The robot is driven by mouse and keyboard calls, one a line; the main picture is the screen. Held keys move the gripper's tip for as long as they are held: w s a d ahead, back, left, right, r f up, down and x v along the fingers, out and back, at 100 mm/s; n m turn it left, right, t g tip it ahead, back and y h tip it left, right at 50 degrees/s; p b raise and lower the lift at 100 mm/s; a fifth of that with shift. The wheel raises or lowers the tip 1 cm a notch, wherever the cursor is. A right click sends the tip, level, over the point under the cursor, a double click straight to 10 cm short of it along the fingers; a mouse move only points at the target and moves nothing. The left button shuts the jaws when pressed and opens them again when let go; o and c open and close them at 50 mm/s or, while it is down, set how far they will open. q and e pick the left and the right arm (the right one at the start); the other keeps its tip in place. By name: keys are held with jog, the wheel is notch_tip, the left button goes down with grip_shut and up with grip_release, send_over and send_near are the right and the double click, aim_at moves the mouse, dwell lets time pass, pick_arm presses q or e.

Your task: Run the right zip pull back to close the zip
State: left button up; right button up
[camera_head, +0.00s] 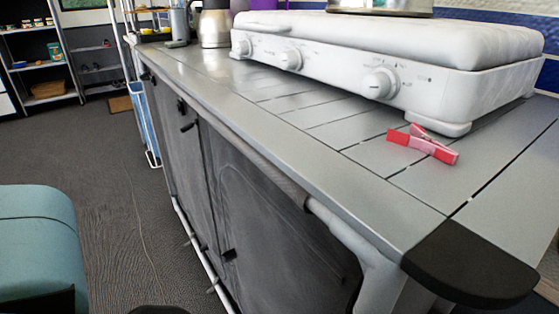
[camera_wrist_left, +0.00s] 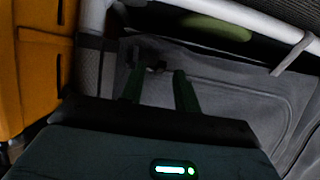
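The grey fabric front of the kitchen unit (camera_head: 170,140) shows in the head view, with a dark curved seam on its right panel (camera_head: 285,220). A small black piece like a zip pull (camera_head: 229,254) sits low on this front, and another dark piece (camera_head: 187,126) sits higher left. I cannot tell which is the right zip pull. In the left wrist view my left gripper (camera_wrist_left: 162,82) has its two green fingers apart, facing grey fabric (camera_wrist_left: 235,75). A small dark piece (camera_wrist_left: 157,67) shows near the left fingertip; whether they touch is unclear. My right gripper is not in view.
A white stove (camera_head: 400,60) and red-pink clip (camera_head: 423,143) are on the slatted grey top (camera_head: 280,115). A pale tube runs under the front edge. A teal seat (camera_head: 40,240) stands left, with open floor (camera_head: 120,190) between. An orange unit (camera_wrist_left: 35,60) borders the wrist view.

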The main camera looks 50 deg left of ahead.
pick_arm(q)
jog(key=p+v, duration=0.2)
jog(key=v, duration=0.5)
jog(key=shift+p, duration=0.3)
jog(key=shift+s, duration=0.1)
